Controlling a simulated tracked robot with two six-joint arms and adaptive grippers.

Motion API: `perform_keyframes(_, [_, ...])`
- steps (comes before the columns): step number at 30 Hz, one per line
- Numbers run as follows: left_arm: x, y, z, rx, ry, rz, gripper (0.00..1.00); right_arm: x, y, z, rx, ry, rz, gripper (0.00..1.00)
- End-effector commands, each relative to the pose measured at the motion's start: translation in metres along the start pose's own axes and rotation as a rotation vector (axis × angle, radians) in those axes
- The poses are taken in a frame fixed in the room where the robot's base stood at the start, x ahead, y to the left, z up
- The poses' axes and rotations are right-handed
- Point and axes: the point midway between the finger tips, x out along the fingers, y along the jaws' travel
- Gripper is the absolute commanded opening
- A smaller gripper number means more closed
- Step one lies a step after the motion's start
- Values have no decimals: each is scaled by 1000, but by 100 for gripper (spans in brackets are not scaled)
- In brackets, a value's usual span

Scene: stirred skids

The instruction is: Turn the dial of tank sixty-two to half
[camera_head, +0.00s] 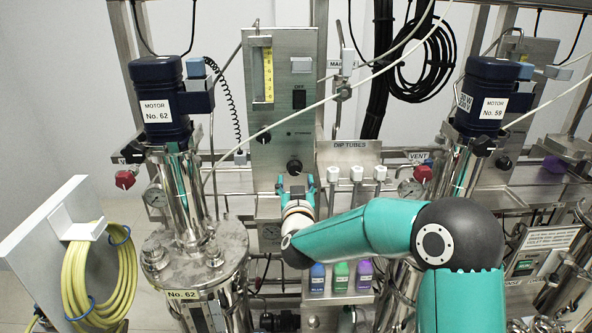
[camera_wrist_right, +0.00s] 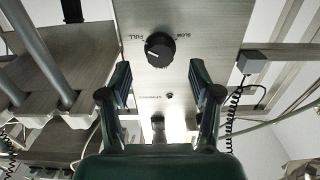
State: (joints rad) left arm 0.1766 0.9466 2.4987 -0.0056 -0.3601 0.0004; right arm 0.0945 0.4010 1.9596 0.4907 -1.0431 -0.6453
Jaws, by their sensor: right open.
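The steel control panel (camera_head: 282,75) beside the motor labelled No. 62 (camera_head: 167,106) carries a black round dial (camera_head: 294,167) near its lower end. In the right wrist view the dial (camera_wrist_right: 160,50) shows a pale pointer mark toward the left, with SLOW and FULL printed upside down near it. My right gripper (camera_head: 297,184) is just below the dial in the head view. In the right wrist view its fingers (camera_wrist_right: 159,80) are spread, with the dial beyond and between the tips, apparently untouched. My left gripper is not in view.
A second black knob (camera_head: 263,137) and an OFF switch (camera_head: 299,98) sit higher on the panel. The dip tubes rack (camera_head: 349,152) stands close on the right. Tank 62's steel lid (camera_head: 225,238) is at the left. A hose holder (camera_head: 50,225) stands farther left.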

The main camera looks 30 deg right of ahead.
Motion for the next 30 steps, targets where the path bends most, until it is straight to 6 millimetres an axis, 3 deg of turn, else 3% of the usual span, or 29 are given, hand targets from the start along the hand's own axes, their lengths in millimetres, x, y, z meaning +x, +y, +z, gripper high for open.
perform_keyframes(3, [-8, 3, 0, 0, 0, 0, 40, 21, 0, -1, -1, 0, 1, 63])
perform_keyframes(9, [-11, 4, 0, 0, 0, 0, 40, 40, 0, -1, 0, 0, 0, 63])
perform_keyframes(20, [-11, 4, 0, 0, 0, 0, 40, 43, -1, 0, 0, 0, -1, 63])
perform_keyframes(30, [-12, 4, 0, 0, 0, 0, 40, 43, -1, 0, 0, 0, -1, 6])
